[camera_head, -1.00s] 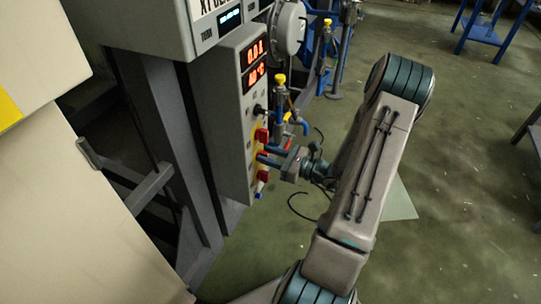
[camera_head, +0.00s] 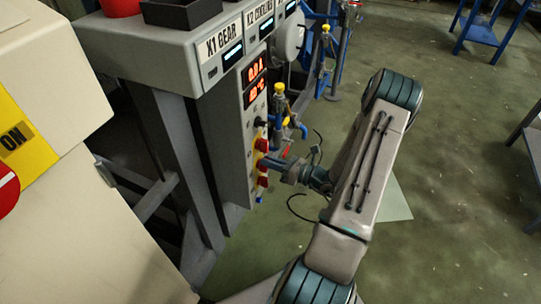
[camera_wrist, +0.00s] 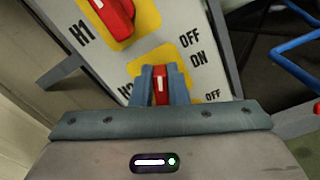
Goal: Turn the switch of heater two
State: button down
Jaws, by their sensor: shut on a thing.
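The heater two switch (camera_wrist: 160,84) is a red knob with a white mark, on a yellow plate beside a partly hidden H2 label in the wrist view. My gripper (camera_wrist: 160,82) is shut on this knob, with one grey-blue finger on each side. The gripper body hides the lower part of the plate. In the head view my gripper (camera_head: 270,163) reaches the front of the grey control panel (camera_head: 236,150) from the right. The fingers partly hide the knob there.
The red H1 knob (camera_wrist: 115,14) sits close by on its own yellow plate. Yellow-topped blue valves (camera_head: 280,98) and hoses stand just beyond the panel. A beige cabinet (camera_head: 110,240) fills the left. Open green floor (camera_head: 450,210) lies to the right.

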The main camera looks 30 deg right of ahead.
jog(key=m+p, duration=0.1)
jog(key=m, duration=0.1)
jog(key=m+p, duration=0.4)
jog(key=shift+w+d+f+m, duration=0.2)
jog(key=shift+w+d+m, duration=0.05)
jog(key=shift+d+m, duration=0.1)
jog(key=m, duration=0.1)
jog(key=m+p, duration=0.1)
jog(key=m, duration=0.1)
jog(key=shift+d+f+p, duration=0.1)
jog(key=shift+f+p, duration=0.2)
jog(key=shift+w+f+m+p, duration=0.15)
jog(key=shift+m+p, duration=0.1)
jog(key=shift+m, duration=0.65)
jog(key=shift+s+f+m+p, duration=0.15)
jog(key=shift+m+p, duration=0.1)
jog(key=shift+m, duration=0.6)
jog(key=shift+w, duration=0.1)
jog(key=c, duration=1.4)
grip_release()
jog(key=shift+c, duration=0.2)
